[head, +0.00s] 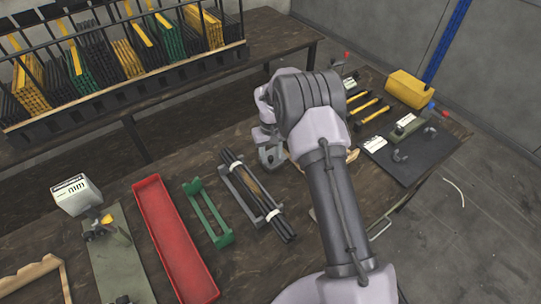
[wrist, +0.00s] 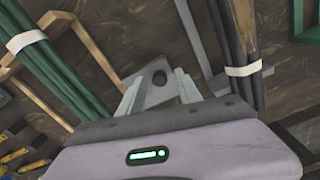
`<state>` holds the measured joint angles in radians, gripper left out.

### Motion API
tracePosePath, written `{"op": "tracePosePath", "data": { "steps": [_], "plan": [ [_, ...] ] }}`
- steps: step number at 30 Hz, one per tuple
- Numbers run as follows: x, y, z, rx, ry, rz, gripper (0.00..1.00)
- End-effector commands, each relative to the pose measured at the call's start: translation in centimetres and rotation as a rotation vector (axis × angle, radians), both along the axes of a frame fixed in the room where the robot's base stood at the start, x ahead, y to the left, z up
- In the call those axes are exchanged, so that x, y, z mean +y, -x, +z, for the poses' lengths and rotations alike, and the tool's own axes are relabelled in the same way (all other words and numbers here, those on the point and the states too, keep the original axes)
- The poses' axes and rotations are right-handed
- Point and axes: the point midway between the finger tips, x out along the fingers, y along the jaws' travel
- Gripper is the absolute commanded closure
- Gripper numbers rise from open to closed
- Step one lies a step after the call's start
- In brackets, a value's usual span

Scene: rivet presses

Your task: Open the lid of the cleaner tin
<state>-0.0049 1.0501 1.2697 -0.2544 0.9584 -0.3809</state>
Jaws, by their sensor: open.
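I cannot make out the cleaner tin or its lid in either view; my arm covers part of the bench in the head view. My gripper (wrist: 160,84) is open in the wrist view, its two grey fingers spread at the top of the palm. A grey piece with a dark round spot shows between the fingers, and I cannot tell what it is. In the head view my gripper (head: 270,154) is over the middle of the dark bench, partly hidden by my wrist.
Left of my gripper lie a dark rod bundle (head: 250,190), a green frame (head: 207,214), a red tray (head: 172,240) and a white box (head: 76,194). Right of my arm are a yellow case (head: 410,88) and a black mat (head: 412,158). A rod rack (head: 130,78) stands behind.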

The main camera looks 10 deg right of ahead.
Motion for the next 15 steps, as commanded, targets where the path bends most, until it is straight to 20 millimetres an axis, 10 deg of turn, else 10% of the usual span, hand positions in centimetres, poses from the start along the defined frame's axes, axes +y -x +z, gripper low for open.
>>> {"op": "tracePosePath", "data": {
  "steps": [4, 10, 15],
  "plan": [
    [0.0, 0.0, 0.06, 0.0, 0.0, 0.0, 0.63],
    [0.0, 0.01, 0.06, 0.0, 0.0, 0.0, 1.0],
    [0.0, 0.01, 0.07, 0.0, 0.0, 0.0, 1.0]
  ]
}}
